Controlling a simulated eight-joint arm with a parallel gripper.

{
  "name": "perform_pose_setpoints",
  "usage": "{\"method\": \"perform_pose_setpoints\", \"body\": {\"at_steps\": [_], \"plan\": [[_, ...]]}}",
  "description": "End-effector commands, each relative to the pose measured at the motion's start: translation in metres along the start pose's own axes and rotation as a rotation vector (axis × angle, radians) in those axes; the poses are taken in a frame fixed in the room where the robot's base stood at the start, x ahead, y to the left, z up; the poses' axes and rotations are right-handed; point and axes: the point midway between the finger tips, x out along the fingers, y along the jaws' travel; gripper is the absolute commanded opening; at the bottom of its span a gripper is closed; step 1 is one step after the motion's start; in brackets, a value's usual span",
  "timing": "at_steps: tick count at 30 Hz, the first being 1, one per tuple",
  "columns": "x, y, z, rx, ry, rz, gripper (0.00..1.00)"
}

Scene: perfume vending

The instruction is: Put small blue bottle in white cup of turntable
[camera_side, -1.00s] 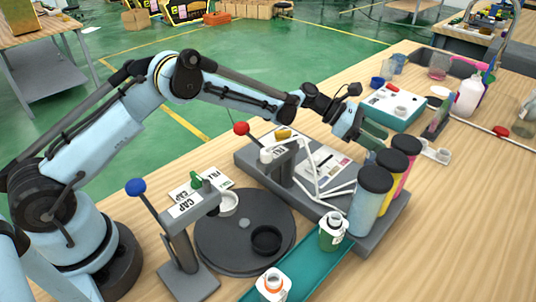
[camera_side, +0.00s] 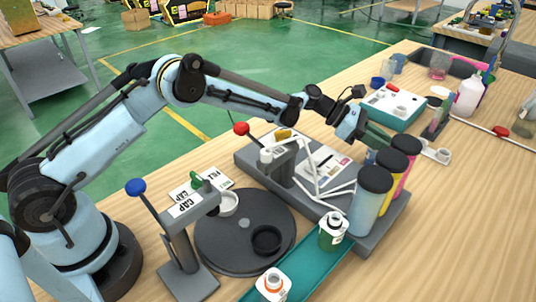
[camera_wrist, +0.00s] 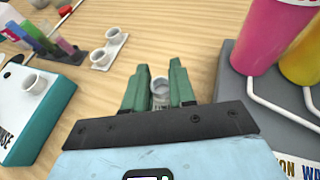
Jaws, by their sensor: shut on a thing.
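My gripper (camera_wrist: 160,92) is shut on a small bottle (camera_wrist: 160,86). The bottle's lower part is hidden. The dark round turntable (camera_side: 215,248) is at front centre, far from my gripper. Its white cup (camera_side: 228,206) is at the back edge and looks empty.
A black cup (camera_side: 266,240) is also on the turntable. Blue, yellow and pink cylinders (camera_side: 369,202) stand close beside my gripper. A teal strip (camera_side: 300,262) carries two bottles.

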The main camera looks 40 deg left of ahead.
Motion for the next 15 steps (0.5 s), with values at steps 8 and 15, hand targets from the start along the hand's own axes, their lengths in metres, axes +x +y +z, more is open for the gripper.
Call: {"method": "perform_pose_setpoints", "body": {"at_steps": [8, 15], "plan": [[-0.014, 0.000, 0.034, 0.000, 0.000, 0.000, 0.00], [-0.030, 0.000, 0.074, -0.001, 0.000, 0.000, 0.00]]}}
